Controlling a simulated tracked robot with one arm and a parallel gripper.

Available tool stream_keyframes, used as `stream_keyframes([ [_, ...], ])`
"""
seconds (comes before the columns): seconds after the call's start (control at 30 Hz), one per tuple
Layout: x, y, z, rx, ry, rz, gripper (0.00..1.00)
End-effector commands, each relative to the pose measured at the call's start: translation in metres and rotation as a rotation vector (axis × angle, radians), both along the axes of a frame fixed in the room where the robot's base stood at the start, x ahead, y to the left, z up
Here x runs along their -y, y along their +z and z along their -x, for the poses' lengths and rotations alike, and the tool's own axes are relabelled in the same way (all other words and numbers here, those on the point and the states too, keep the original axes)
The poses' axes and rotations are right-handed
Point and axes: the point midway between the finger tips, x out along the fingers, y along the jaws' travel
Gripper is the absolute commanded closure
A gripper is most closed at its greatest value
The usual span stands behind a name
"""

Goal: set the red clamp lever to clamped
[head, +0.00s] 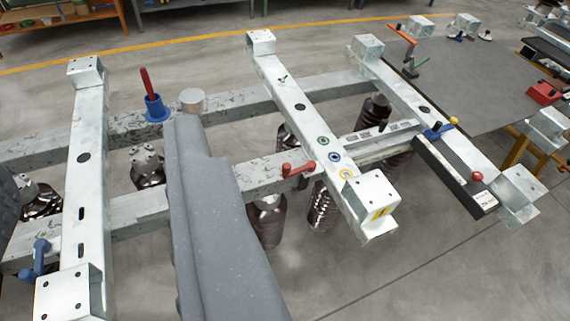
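A small red lever (298,168) sits on the near crossbeam, just left of the middle rail. Its handle lies nearly flat, pointing right. A red handle (148,83) stands nearly upright, tilted slightly, in a blue cup-shaped base (156,108) on the far crossbeam, between the left rail and my grey arm part. I cannot tell from this view which of these is the clamp lever, or its marked positions. No fingers of my gripper show; my grey arm part fills the lower centre and hides some of both crossbeams.
Steel rails (83,150) and (300,105) cross the beams, with dark ribbed insulators (321,207) below. A blue lever (39,258) is at lower left. An orange lever (403,36) and a red knob (477,176) are at right. Open floor lies at lower right.

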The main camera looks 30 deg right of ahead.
Motion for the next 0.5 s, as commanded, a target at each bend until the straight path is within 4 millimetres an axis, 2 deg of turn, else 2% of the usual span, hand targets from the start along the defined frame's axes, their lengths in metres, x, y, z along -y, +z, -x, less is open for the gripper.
stream_keyframes([
  [0.07, -0.003, -0.003, -0.014, 0.004, 0.012, -0.012, 0.58],
  [0.17, -0.01, -0.012, -0.045, 0.013, 0.034, -0.042, 0.58],
  [0.33, -0.024, -0.036, -0.116, 0.058, 0.062, -0.124, 0.58],
  [0.5, -0.026, -0.074, -0.185, 0.101, 0.04, -0.21, 0.58],
])
